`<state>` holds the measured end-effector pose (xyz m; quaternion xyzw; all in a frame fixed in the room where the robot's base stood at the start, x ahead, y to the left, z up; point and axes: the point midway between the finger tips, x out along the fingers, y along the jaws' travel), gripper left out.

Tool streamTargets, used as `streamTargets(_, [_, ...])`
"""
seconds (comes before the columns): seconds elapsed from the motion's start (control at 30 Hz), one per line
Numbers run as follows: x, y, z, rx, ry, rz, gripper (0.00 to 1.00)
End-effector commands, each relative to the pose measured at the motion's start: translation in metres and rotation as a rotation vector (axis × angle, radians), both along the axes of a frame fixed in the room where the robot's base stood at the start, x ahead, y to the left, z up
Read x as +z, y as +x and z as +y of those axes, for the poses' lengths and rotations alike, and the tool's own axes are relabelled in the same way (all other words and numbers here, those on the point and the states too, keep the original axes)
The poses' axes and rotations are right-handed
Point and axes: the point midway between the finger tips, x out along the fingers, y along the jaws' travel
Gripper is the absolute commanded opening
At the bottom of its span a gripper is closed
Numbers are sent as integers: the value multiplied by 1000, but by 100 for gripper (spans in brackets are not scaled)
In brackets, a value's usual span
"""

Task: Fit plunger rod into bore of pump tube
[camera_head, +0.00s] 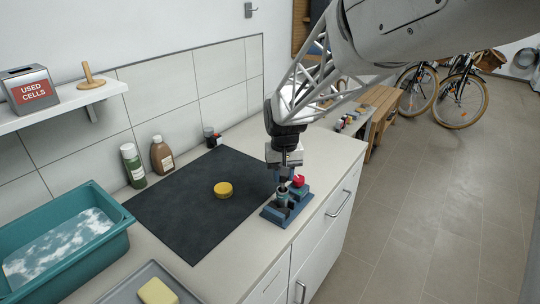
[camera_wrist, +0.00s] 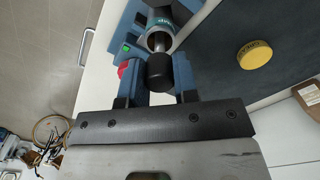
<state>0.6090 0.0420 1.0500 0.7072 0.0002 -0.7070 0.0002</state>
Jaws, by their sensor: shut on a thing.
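My gripper (camera_head: 285,172) points down over the blue holder (camera_head: 288,212) at the counter's front edge. It is shut on the plunger rod, whose black end (camera_wrist: 160,73) shows between the fingers in the wrist view. A short shiny metal section (camera_wrist: 157,42) lies beyond the black end. The pump tube (camera_head: 282,194) stands in the blue holder, directly below my gripper. In the wrist view the pump tube (camera_wrist: 163,22) is teal with pale lettering, in line with the rod. I cannot tell whether the rod's tip is inside the bore; that end is hidden.
A red knob (camera_head: 298,181) sits beside the tube on the holder. A yellow round tin (camera_head: 223,189) lies on the dark mat (camera_head: 175,215), which is otherwise mostly clear. A teal basin (camera_head: 115,240) stands left, bottles (camera_head: 162,155) at the wall. The counter drops off right of the holder.

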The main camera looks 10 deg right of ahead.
Motion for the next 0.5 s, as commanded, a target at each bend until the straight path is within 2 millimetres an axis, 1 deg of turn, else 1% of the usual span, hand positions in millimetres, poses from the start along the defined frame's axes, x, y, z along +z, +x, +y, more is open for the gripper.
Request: streamTargets(0.5, [-9,0,0,0,0,0,4])
